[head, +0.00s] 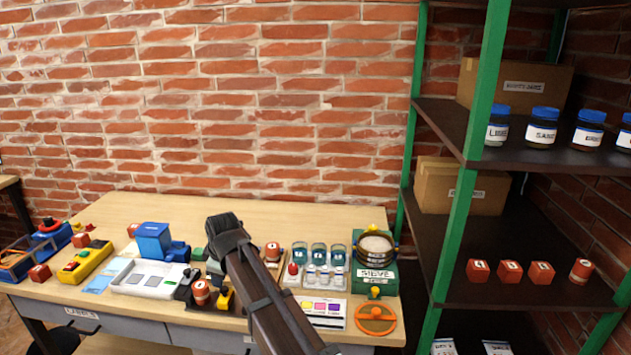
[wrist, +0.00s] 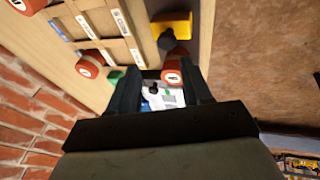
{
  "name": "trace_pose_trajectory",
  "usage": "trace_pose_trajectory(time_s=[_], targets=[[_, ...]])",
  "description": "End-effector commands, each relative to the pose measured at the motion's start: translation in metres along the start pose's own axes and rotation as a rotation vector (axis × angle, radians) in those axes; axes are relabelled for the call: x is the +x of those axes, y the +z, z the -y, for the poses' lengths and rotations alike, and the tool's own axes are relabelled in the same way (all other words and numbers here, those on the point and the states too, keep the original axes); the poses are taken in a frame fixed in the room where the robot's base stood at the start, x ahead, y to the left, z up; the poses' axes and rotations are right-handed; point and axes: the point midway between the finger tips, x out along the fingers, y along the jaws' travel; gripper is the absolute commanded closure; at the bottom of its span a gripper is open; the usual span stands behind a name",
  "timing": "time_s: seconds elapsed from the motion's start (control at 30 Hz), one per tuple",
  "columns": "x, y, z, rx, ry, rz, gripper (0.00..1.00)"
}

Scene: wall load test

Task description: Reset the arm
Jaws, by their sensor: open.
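My gripper (wrist: 158,82) is open in the wrist view, its two dark fingers spread apart. A red-orange numbered cylinder (wrist: 172,77) with a white label shows between the fingertips, near the right finger. I cannot tell how far beyond them it lies. A white device (wrist: 162,97) shows further off between the fingers. In the head view my dark arm (head: 278,310) reaches up from the bottom over the wooden workbench (head: 330,215). The gripper's fingers cannot be made out there.
On the bench stand a red-orange cylinder (head: 201,293), a yellow button box (head: 86,262), a blue-and-white device (head: 153,243), several glass jars (head: 318,254), a sieve (head: 376,246) and an orange wheel (head: 375,318). A green-posted shelf (head: 466,190) rises at right. The bench's back strip is clear.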

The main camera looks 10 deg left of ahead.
Motion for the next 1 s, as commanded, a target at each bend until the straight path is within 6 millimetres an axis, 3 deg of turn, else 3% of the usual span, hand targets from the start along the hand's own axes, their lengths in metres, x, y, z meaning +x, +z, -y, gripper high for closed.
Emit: trace_pose_trajectory(time_s=[0.33, 0.57, 0.77, 1.0], targets=[[0.032, 0.059, 0.087, 0.445, -0.195, -0.216, 0.51], [0.053, 0.102, 0.137, 0.637, -0.31, -0.2, 0.51], [0.089, 0.153, 0.153, 0.721, -0.33, -0.106, 0.51], [0.127, 0.226, 0.187, 0.827, -0.358, 0.025, 0.51]])
